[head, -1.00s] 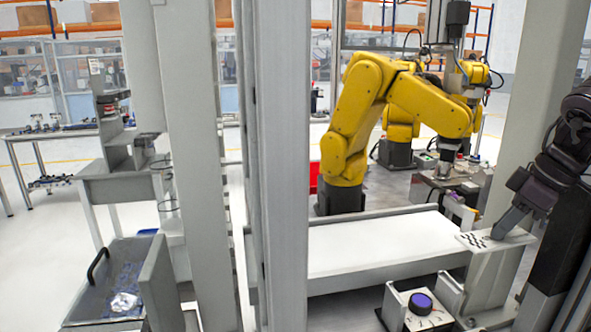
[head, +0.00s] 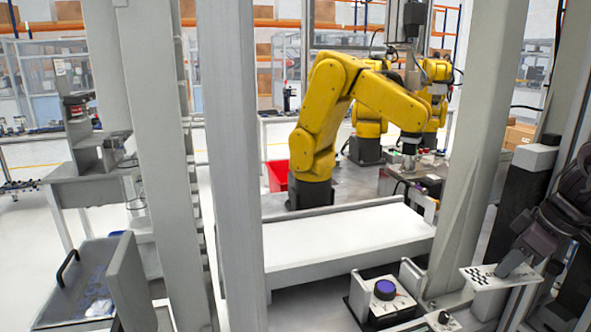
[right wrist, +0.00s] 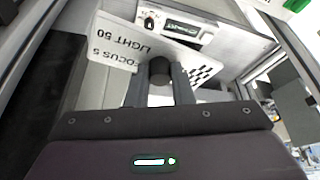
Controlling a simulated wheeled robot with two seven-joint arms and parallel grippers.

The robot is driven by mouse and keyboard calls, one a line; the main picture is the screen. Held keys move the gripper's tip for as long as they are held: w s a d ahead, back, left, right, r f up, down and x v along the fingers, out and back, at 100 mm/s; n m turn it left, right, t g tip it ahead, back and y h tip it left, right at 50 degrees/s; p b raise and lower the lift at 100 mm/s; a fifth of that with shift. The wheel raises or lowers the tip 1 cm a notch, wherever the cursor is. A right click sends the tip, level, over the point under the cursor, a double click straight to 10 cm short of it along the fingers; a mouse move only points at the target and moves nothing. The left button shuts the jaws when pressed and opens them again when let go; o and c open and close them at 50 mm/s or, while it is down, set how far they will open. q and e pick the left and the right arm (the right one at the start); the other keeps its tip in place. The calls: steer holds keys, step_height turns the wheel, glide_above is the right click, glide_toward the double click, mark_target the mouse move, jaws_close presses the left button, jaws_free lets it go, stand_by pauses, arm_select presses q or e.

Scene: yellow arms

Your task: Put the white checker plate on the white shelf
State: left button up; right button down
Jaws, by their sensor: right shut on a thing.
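The white checker plate (head: 484,281) is in my right gripper (head: 508,268), at the right of the head view. Its black checker pattern shows at its left end. In the right wrist view the plate (right wrist: 118,34) lies across the fingers of the right gripper (right wrist: 160,78), with upside-down lettering on one side and checkers on the other. The gripper is shut on the plate. A low white shelf (head: 345,238) is at the middle of the head view, left of the plate and apart from it. Its top looks bare. My left gripper is not in view.
A grey upright post (head: 470,150) stands between the shelf and my right arm. Another post (head: 236,170) covers the shelf's left end. A box with a blue-purple knob (head: 384,290) sits before the shelf. A yellow arm (head: 330,115) stands behind it.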

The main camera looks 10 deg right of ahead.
mark_target(512, 284)
steer(key=f, duration=0.1)
steer(key=s+f, duration=0.1)
steer(key=f, duration=0.1)
steer(key=a+f, duration=0.1)
steer(key=shift+s+f, duration=0.25)
steer(key=shift+f, duration=0.15)
steer(key=a+f+n, duration=0.2)
steer(key=a+f, duration=0.7)
steer(key=a, duration=0.5)
steer(key=a+n+g+y, duration=0.1)
steer(key=a+n, duration=0.2)
steer(key=a, duration=1.2)
steer(key=shift+s+a+f+n+y, duration=0.2)
steer(key=shift+s+n+y, duration=0.1)
steer(key=shift+s, duration=0.05)
